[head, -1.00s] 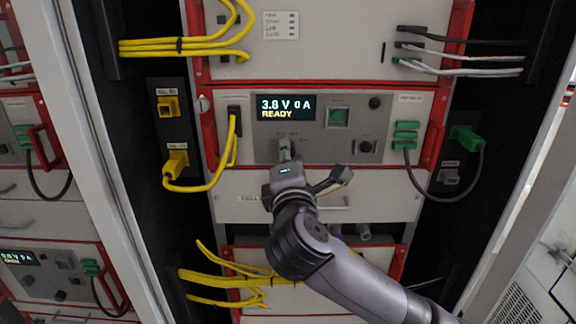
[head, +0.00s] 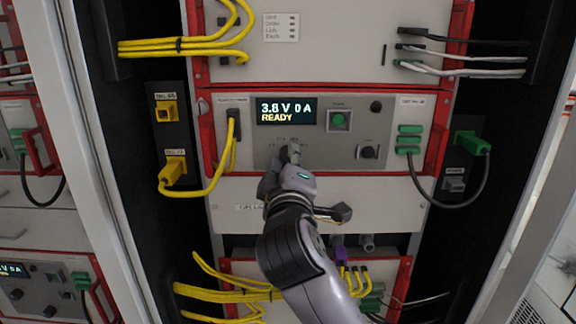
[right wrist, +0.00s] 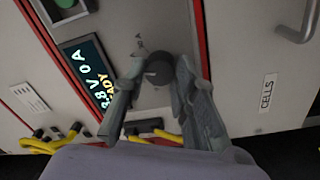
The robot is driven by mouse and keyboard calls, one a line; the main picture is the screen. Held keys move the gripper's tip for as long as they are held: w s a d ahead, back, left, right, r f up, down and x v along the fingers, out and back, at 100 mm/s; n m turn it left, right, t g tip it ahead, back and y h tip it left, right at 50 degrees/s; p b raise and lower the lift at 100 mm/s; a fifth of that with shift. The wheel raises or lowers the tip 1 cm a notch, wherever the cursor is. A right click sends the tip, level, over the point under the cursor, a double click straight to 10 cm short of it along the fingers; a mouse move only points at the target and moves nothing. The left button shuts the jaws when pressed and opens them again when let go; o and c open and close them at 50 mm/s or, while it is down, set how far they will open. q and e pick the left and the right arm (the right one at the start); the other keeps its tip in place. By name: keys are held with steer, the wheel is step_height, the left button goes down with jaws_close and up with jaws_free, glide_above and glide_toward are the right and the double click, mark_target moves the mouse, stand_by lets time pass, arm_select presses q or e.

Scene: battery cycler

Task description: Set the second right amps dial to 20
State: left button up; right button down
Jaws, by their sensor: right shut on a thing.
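My right gripper (head: 290,156) is at the grey front panel, just below the lit display (head: 286,111), which reads "3.8 V 0 A READY". In the right wrist view its two fingers (right wrist: 155,80) stand on either side of a round dark dial (right wrist: 160,68) and are shut on it. A small pointer or mark shows at the dial's edge. In the head view the fingers cover this dial, and its scale is too small to read. Another black dial (head: 367,152) sits further right on the same panel, clear of the gripper. My left gripper is not in view.
A green button (head: 338,119) and a black knob (head: 376,106) sit right of the display. Yellow cables (head: 205,188) hang at the left; a green plug (head: 471,143) with a dark cable is at the right.

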steer(key=shift+f+m, duration=0.15)
steer(key=shift+m, duration=0.25)
steer(key=c, duration=1.3)
jaws_free()
steer(key=s, duration=0.7)
steer(key=shift+s+f, duration=0.2)
steer(key=shift+s, duration=0.05)
